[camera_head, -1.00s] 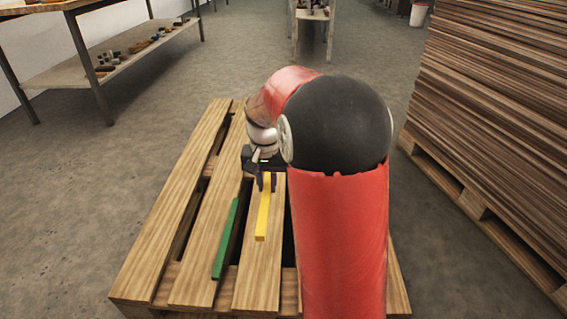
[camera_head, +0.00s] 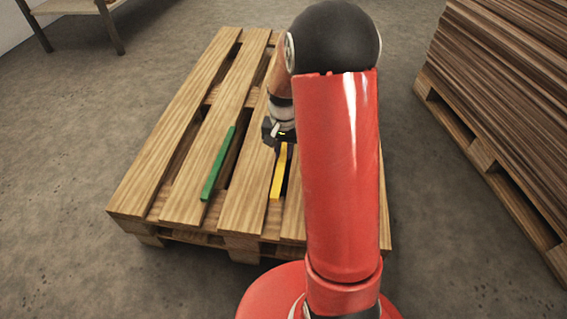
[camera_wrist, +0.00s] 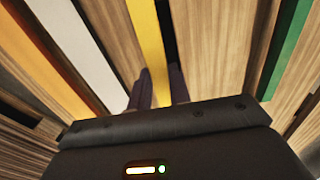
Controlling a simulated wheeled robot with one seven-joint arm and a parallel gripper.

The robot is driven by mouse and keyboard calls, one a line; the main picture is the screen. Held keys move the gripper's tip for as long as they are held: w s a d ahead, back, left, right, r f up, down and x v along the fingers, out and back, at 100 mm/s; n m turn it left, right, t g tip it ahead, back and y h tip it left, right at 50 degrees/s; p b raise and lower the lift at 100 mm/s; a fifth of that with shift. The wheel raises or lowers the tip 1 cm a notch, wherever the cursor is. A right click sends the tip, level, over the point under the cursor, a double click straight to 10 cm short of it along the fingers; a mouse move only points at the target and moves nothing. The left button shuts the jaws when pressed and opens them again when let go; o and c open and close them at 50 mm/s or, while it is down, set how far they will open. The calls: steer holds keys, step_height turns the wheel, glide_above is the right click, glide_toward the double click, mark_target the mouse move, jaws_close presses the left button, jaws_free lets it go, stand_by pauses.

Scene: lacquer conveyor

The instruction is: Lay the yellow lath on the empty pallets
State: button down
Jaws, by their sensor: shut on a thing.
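My gripper (camera_head: 281,141) is shut on the yellow lath (camera_head: 278,178), near its far end in the head view. In the wrist view the yellow lath (camera_wrist: 147,35) runs up from between the dark fingers (camera_wrist: 160,88). The lath is over the wooden pallet (camera_head: 180,205), near a slat's edge and a dark gap. I cannot tell if it touches the slat. A green lath (camera_head: 218,163) lies on the pallet to its left, and shows at the right of the wrist view (camera_wrist: 290,48). My arm hides the pallet's right part.
In the wrist view a white strip (camera_wrist: 82,52) and an orange strip (camera_wrist: 42,52) lie left of the yellow lath. A tall stack of boards (camera_head: 510,90) on another pallet stands at the right. A table (camera_head: 72,8) stands at the back left. Floor between is clear.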

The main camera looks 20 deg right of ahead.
mark_target(283, 163)
steer(key=shift+f+b, duration=0.45)
steer(key=shift+f, duration=2.25)
steer(key=shift+f, duration=0.15)
steer(key=c, duration=1.3)
jaws_free()
